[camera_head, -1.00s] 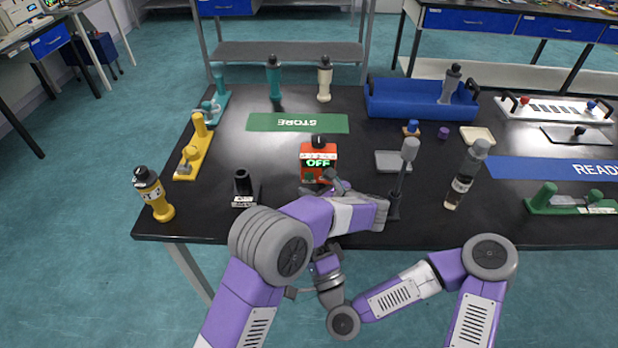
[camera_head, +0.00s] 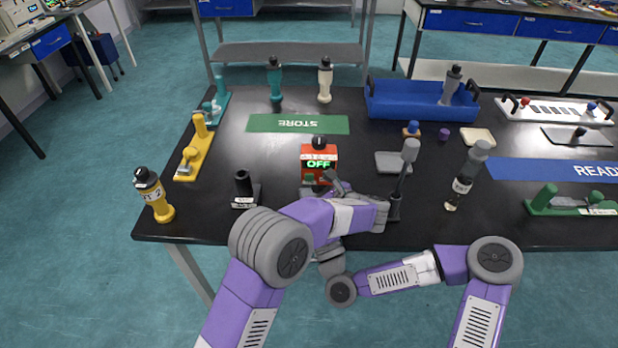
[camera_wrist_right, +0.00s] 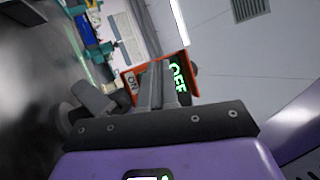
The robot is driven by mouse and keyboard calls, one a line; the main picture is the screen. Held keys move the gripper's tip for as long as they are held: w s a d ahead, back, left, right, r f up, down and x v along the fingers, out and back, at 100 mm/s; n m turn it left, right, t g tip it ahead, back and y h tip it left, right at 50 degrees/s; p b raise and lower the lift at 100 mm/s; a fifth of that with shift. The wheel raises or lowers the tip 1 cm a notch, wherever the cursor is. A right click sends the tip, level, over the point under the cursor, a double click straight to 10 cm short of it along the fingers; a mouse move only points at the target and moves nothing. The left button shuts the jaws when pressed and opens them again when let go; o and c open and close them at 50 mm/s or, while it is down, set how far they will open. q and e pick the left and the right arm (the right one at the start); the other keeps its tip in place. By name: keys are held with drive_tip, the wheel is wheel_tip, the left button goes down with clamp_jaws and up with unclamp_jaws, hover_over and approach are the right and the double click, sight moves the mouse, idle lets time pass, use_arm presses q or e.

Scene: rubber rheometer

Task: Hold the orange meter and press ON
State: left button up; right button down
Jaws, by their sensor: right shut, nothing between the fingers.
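The orange meter (camera_head: 319,154) has a black knob on top and a green lit OFF display. It stands on the black table, left of centre. My right gripper (camera_head: 328,180) is shut and empty. Its fingertips (camera_wrist_right: 165,82) overlap the meter's front between the labels; contact is unclear. My left arm crosses in front of the meter. Its gripper is mostly hidden, so its hold and jaw state are unclear.
A black holder (camera_head: 243,185) and a yellow bottle (camera_head: 153,195) stand left. The green STORE mat (camera_head: 297,123) behind the meter is clear.

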sight(309, 177)
drive_tip(key=shift+w, duration=1)
drive_tip(key=shift+w, duration=0.15)
idle(1.3)
drive_tip(key=shift+w, duration=0.3)
